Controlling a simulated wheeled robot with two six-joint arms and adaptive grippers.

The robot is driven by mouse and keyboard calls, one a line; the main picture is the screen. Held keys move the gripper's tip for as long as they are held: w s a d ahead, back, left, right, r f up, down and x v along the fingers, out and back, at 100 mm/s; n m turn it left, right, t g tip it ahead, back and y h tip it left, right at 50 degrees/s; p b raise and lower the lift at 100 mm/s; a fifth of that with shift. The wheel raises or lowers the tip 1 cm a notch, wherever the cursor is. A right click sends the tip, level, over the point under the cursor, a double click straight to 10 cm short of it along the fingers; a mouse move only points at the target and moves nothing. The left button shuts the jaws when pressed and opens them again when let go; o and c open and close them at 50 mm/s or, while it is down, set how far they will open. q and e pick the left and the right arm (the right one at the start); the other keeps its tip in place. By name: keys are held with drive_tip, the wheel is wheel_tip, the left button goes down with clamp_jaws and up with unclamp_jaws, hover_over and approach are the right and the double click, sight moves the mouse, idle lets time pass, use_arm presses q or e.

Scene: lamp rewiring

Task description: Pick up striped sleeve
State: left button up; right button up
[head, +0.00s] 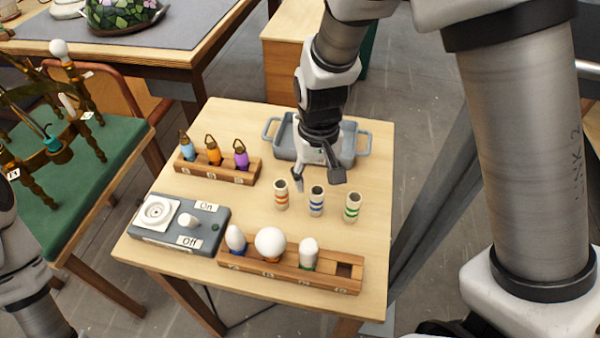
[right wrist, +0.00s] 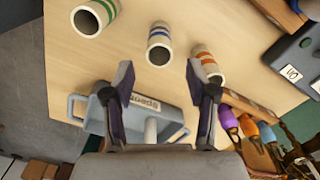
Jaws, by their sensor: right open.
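Three short white striped sleeves stand upright in a row on the wooden table: orange-striped (head: 281,196), blue-striped (head: 317,202) and green-striped (head: 352,207). My right gripper (head: 318,181) is open and empty, pointing down just behind the orange and blue sleeves. In the right wrist view, the blue sleeve (right wrist: 160,46) is ahead of the gap between the open fingers (right wrist: 158,70). The orange sleeve (right wrist: 207,66) is close to the right finger there, and the green sleeve (right wrist: 94,18) is at upper left. My left gripper is out of view; only part of that arm shows.
A blue-grey handled tray (head: 366,146) is behind the sleeves. A switch box (head: 180,222) and a bulb rack (head: 335,278) with an empty square slot stand in front. A chandelier (head: 52,148) is on the green surface.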

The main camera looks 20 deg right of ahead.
sight(316, 202)
drive_tip(key=f, duration=0.1)
drive_tip(key=s+f, duration=0.1)
drive_tip(key=shift+s+f, duration=0.2)
drive_tip(key=shift+f, duration=0.1)
drive_tip(key=f, duration=0.5)
drive_tip(key=shift+w, duration=0.3)
drive_tip(key=shift+s+r, duration=0.15)
drive_tip(key=shift+c, duration=0.3)
drive_tip(key=c, duration=0.8)
